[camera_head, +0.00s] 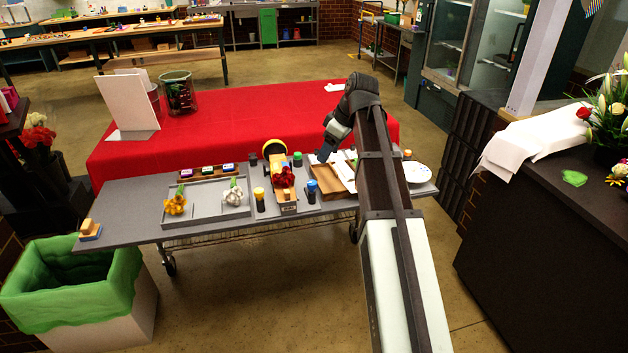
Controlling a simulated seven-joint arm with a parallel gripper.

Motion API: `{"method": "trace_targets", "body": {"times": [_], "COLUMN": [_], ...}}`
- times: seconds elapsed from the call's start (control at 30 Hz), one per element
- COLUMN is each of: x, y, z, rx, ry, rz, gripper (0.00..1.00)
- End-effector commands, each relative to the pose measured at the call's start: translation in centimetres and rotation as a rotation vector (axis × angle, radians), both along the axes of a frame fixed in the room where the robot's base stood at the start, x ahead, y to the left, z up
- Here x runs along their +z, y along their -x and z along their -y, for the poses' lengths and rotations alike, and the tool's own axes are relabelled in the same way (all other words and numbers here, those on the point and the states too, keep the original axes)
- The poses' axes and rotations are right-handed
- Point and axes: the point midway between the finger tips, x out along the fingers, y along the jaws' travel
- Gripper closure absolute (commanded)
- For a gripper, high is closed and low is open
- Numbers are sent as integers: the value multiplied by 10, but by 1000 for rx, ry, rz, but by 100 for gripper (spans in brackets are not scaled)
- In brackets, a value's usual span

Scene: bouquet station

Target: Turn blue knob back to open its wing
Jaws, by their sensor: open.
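The blue knob (312,186) is a small upright cylinder with a blue top and a dark lower part.
A yellow-topped knob (259,195) and a green-topped knob (297,158) stand around the holder. A wooden tray (325,184) lies just right of the blue knob. A grey tray (208,215) with yellow and white flowers is left. A white bowl (417,173) stands at the right.

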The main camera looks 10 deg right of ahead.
Motion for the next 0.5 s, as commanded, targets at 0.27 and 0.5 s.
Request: {"method": "trace_targets", "body": {"times": [0.27,0.5], "x": [-35,-71], "y": [-9,-19], "z": [-10,-21], "rx": [0,-1], "ry": [-1,-1], "rz": [-3,-4], "gripper": [42,42]}}
